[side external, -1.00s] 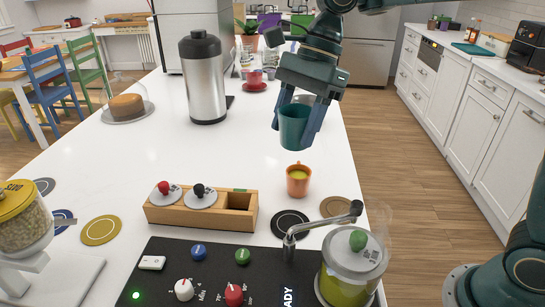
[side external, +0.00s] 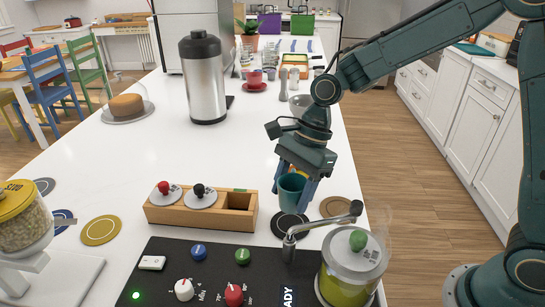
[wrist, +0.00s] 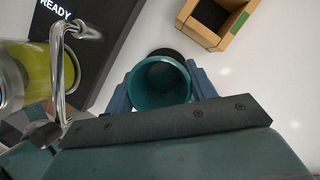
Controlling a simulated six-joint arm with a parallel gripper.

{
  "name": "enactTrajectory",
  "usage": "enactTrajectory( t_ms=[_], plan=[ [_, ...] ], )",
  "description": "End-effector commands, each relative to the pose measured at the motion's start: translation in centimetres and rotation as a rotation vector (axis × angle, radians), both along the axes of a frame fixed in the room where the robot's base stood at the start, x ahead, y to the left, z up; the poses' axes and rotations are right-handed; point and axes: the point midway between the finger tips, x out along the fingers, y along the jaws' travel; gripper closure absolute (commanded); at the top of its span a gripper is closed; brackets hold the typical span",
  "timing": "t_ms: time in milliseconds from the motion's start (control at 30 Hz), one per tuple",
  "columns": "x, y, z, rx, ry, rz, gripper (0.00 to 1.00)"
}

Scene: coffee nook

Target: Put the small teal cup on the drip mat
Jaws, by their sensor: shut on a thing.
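The small teal cup (side external: 291,194) is upright between the two blue fingers of my gripper (side external: 294,186), which is shut on it. In the wrist view the teal cup (wrist: 160,84) is seen from above, looking empty, with a finger of my gripper (wrist: 160,92) on each side. A round black mat with a pale ring (side external: 290,228) lies just below and in front of the cup. Its dark edge (wrist: 166,52) shows past the cup rim in the wrist view. I cannot tell whether the cup touches it. Which round mat is the drip mat is not marked.
A wooden holder (side external: 165,217) stands left of the cup. The metal spout (side external: 325,222) and lidded glass jar (side external: 352,262) are close on the right. A tan round mat (side external: 337,208) lies behind the spout. A steel flask (side external: 205,85) stands further back; the left-middle counter is clear.

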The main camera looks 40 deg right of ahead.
Motion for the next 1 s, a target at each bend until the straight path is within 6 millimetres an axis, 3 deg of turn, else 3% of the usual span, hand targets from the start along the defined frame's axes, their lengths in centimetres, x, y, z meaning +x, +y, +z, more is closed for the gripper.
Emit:
enactTrajectory(
  t_ms=[367,733,1000],
  plan=[
    [0.0,0.0,-1.1,0.001,0.001,0.001,0.71],
    [0.0,0.0,-4.7,0.001,0.001,0.001,0.71],
    [0.0,0.0,-4.9,0.001,-0.002,0.0,0.71]
  ],
)
